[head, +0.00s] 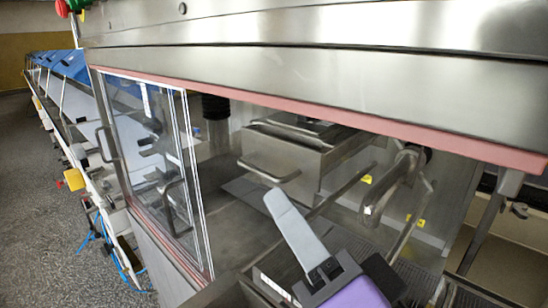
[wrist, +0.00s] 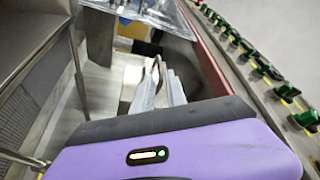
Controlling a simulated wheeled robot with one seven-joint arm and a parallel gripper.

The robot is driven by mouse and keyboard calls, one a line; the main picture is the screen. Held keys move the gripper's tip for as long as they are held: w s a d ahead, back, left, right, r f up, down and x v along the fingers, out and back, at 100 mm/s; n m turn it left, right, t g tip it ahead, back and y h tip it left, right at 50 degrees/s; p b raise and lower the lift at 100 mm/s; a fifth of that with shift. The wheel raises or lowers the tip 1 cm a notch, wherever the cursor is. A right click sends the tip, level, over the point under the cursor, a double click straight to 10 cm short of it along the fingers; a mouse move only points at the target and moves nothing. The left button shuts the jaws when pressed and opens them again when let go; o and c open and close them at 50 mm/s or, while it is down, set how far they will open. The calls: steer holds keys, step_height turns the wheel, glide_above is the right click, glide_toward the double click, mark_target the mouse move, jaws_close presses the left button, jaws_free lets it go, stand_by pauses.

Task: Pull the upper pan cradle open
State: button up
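A boxy metal pan cradle (head: 300,155) sits inside the enrober, in the upper part of the opening. A bent bar handle (head: 268,172) sticks out from its front left side. I take this as the upper pan cradle; it is not clearly visible in the wrist view.
A clear sliding panel (head: 155,150) stands at the left of the opening. A pink-edged metal hood (head: 310,105) runs above. Curved metal bars (head: 395,190) are to the right of the cradle. A row of green fittings (wrist: 260,65) lines the right in the wrist view.

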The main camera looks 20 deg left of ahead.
mark_target(261, 173)
steer(key=shift+p+x, duration=0.65)
steer(key=shift+x, duration=3.35)
steer(key=shift+d, duration=0.1)
jaws_close()
steer(key=shift+w, duration=0.1)
